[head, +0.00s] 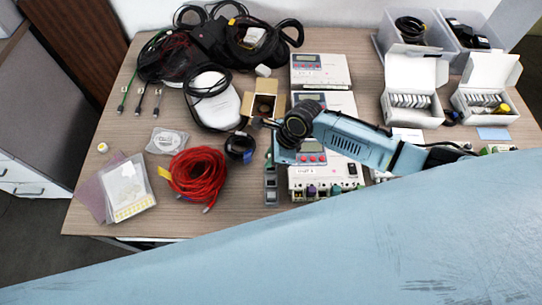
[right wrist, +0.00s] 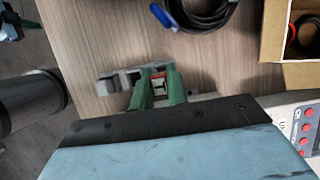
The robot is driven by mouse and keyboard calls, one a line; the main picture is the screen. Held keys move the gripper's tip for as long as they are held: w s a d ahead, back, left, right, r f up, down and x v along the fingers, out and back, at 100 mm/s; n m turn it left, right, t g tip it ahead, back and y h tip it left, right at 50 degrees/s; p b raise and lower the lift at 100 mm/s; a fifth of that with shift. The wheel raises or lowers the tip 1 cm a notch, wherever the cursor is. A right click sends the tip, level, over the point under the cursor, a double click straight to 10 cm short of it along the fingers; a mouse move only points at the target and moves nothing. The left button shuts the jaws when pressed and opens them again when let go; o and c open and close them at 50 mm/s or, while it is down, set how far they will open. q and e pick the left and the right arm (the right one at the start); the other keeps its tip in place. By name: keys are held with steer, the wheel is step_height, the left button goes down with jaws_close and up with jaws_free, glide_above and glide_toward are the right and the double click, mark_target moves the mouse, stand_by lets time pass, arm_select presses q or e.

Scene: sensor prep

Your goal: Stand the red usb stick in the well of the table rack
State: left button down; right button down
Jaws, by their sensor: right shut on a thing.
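The grey table rack (head: 270,184) stands on the table left of the white devices, its row of wells running toward the front edge. It also shows in the right wrist view (right wrist: 112,85), partly behind my fingers. My right gripper (right wrist: 160,88) has its green fingers shut on the red usb stick (right wrist: 158,73), of which only a small red, black and white part shows. The stick is over or at the rack; I cannot tell whether its lower end is inside a well. In the head view the stick is hidden. My left gripper is not in view.
White devices (head: 322,70) stand close to the right of the rack. A red cable coil (head: 198,174) lies left of it, and a small black coil (head: 240,147) and an open cardboard box (head: 264,84) lie behind. White boxes (head: 412,75) stand at right.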

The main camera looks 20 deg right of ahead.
steer(key=shift+p, duration=0.3)
steer(key=shift+a+f+p, duration=0.1)
steer(key=shift+f+p, duration=0.25)
steer(key=shift+f, duration=0.15)
stand_by(0.8)
steer(key=shift+p, duration=0.55)
steer(key=shift+f+p, duration=0.75)
steer(key=shift+p, duration=0.1)
stand_by(2.6)
steer(key=c, duration=1.1)
jaws_free()
steer(key=shift+c, duration=0.2)
